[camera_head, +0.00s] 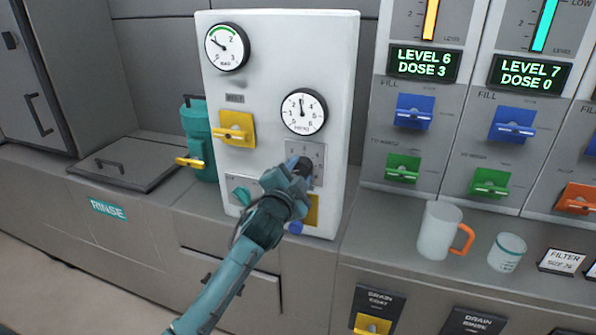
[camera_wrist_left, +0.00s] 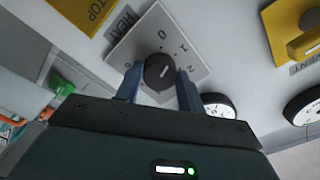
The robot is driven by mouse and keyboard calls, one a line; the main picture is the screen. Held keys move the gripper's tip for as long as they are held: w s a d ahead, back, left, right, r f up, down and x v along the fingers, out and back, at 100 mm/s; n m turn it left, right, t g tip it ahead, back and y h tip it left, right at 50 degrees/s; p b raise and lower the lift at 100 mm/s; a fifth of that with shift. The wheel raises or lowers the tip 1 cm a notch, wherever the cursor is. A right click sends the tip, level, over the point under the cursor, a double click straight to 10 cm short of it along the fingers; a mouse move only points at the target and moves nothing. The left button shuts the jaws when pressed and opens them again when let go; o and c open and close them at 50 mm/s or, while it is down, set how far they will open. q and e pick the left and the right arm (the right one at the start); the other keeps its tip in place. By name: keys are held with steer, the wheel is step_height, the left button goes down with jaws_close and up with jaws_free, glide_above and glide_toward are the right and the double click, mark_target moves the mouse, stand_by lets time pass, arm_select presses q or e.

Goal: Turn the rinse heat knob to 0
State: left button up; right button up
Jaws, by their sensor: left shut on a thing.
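The heat knob (camera_wrist_left: 159,68) is black and round, on a grey dial plate (camera_wrist_left: 187,62) with numbers including 0, 1 and 2. The word HEAT (camera_wrist_left: 122,22) shows beside the plate. My left gripper (camera_wrist_left: 158,82) has one finger on each side of the knob and is shut on it. A pale mark shows on the knob's face, but I cannot tell which number it points to. In the head view the left gripper (camera_head: 300,172) reaches the plate (camera_head: 318,154) on the white panel (camera_head: 330,75) and partly hides the knob. My right gripper is not in view.
Two gauges (camera_head: 227,47) (camera_head: 303,112), a yellow handle (camera_head: 236,128) and a teal knob (camera_head: 238,190) are on the panel. A yellow part (camera_head: 312,212) sits just below the gripper. A mug (camera_head: 438,230) and a cup (camera_head: 507,252) stand on the counter at right.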

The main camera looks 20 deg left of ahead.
arm_select(q)
steer(key=n+p, duration=0.1)
steer(key=n, duration=0.3)
steer(key=shift+n, duration=0.4)
stand_by(0.4)
steer(key=o, duration=1)
steer(key=shift+c, duration=0.2)
steer(key=s, duration=1.3)
steer(key=shift+a+b, duration=0.2)
steer(key=shift+b, duration=0.25)
